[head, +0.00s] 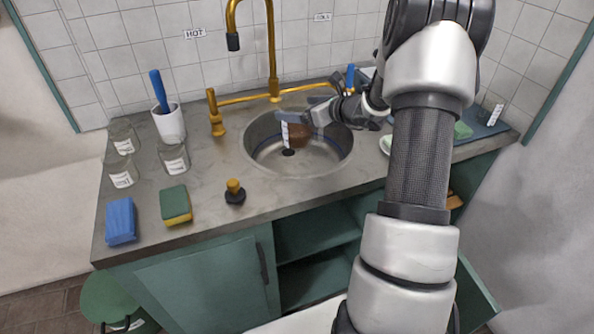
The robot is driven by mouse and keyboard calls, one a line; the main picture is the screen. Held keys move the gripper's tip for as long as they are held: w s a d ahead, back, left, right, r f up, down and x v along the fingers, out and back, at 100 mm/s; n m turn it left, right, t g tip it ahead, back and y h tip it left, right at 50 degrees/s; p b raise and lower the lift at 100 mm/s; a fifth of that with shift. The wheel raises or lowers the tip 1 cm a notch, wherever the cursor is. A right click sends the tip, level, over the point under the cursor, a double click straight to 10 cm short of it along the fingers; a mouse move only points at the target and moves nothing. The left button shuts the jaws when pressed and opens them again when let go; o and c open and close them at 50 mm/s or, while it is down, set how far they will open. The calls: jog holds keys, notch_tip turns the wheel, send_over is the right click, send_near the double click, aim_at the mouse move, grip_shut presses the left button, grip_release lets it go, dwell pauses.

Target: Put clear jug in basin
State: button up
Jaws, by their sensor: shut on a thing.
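The basin (258,160) is a round steel sink set in the grey counter, with a dark drain at its bottom. My gripper (288,118) reaches in from the right and is over the basin. It is shut on the clear jug (285,134), which shows mostly as a white marked strip below the fingers. A brown shape shows beside the strip; I cannot tell whether it is in the jug or behind it. The jug appears within the basin's outline, but I cannot tell whether it touches the bottom. My gripper hides part of it.
A brass tap (272,50) rises behind the basin. A blue tray (485,125) is right. The front counter edge is clear.

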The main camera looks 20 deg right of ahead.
aim_at(301, 138)
notch_tip(301, 138, down, 11)
jog(key=shift+w+r+b, duration=0.1)
jog(key=shift+b, duration=0.85)
jog(key=o, duration=1.6)
jog(key=shift+f, duration=0.3)
jog(key=shift+o, duration=1.3)
jog(key=shift+s+d+r, duration=0.1)
jog(key=shift+s+r, duration=0.15)
jog(key=shift+r, duration=0.1)
jog(key=p+v, duration=0.1)
jog(key=v, duration=1)
jog(key=shift+s, duration=0.25)
jog(key=shift+d, duration=0.1)
